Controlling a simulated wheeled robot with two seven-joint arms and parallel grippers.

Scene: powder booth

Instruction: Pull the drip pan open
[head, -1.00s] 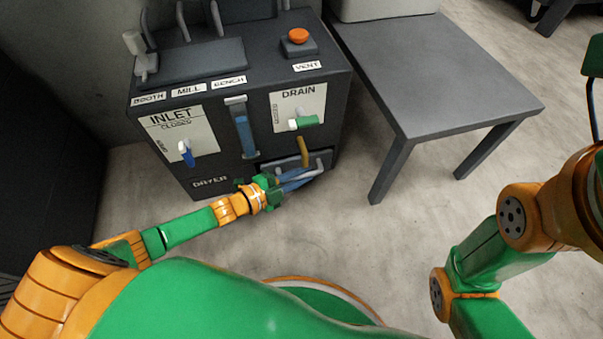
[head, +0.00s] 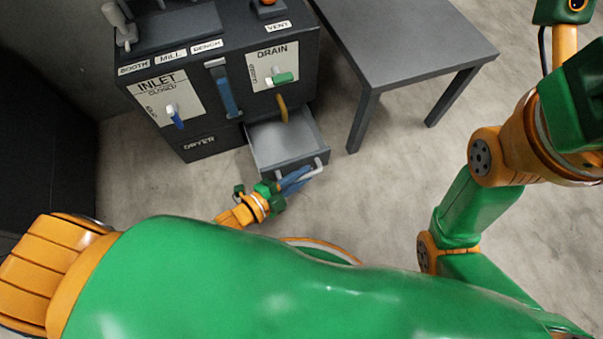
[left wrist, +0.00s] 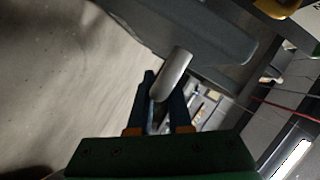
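The drip pan (head: 282,146) is a grey drawer low in the front of the dark dryer cabinet. It stands pulled out, with its empty-looking inside showing from above. Its pale bar handle (head: 318,168) is on the front face. My left gripper (head: 296,179) is at that handle, its blue fingers closed about the bar. In the left wrist view the fingers (left wrist: 164,108) lie on both sides of the rounded grey handle (left wrist: 174,72). The right arm shows at the right of the head view, but its gripper is out of view.
The dryer cabinet (head: 212,144) carries an inlet lever (head: 175,117), a green drain lever (head: 284,78) and a yellow spout (head: 282,108) above the pan. A grey table (head: 405,45) stands to the right. The floor (head: 385,185) before the pan and table is clear.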

